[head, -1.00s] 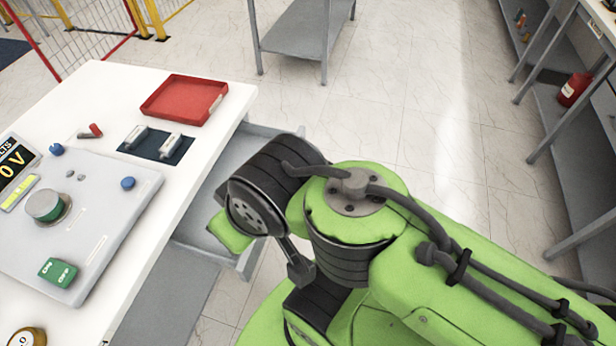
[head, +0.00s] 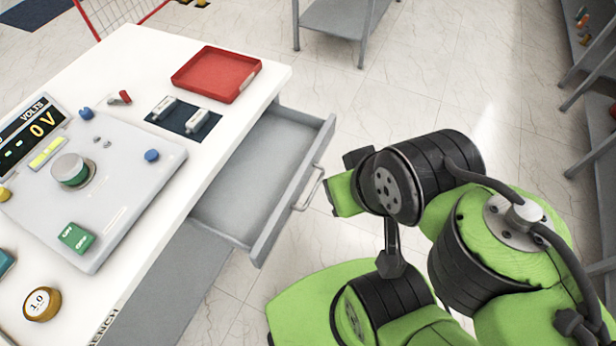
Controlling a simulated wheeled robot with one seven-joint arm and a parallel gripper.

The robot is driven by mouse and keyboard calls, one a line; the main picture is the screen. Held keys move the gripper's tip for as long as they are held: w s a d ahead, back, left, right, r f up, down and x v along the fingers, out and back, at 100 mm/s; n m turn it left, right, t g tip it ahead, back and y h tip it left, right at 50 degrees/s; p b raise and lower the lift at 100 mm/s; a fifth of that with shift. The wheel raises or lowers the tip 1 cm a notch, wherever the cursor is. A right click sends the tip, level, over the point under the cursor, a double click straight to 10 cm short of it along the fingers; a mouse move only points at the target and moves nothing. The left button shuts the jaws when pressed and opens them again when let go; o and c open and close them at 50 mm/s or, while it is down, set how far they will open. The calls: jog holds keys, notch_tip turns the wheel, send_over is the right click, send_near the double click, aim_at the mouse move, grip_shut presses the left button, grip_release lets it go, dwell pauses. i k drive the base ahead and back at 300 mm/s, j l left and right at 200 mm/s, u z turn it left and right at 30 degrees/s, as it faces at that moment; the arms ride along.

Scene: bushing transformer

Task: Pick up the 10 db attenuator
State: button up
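Two small silver-white blocks lie side by side on a dark blue mat (head: 183,133) on the white bench: an upper-left block (head: 163,107) and a lower-right block (head: 197,118). They look like attenuators. Any markings are too small to read, so I cannot tell which is the 10 dB one. My green and black arm fills the lower right, to the right of the bench and clear of the blocks. My gripper's fingers cannot be made out; the arm's end is hidden or out of frame.
A red tray (head: 216,75) sits behind the mat. A grey drawer (head: 262,180) stands open and empty from the bench's right side, its handle near my arm. A control panel (head: 120,165) with a 0 V display (head: 33,127) is at left.

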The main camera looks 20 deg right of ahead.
aim_at(201, 117)
jog(key=u, duration=0.4)
jog(key=i+l+u, duration=0.1)
jog(key=u, duration=0.35)
jog(key=i+l+u, duration=0.1)
jog(key=u, duration=0.75)
jog(key=l+u, duration=0.15)
jog(key=u, duration=0.25)
jog(key=l+u, duration=0.15)
jog(key=u, duration=0.3)
jog(key=i, duration=0.05)
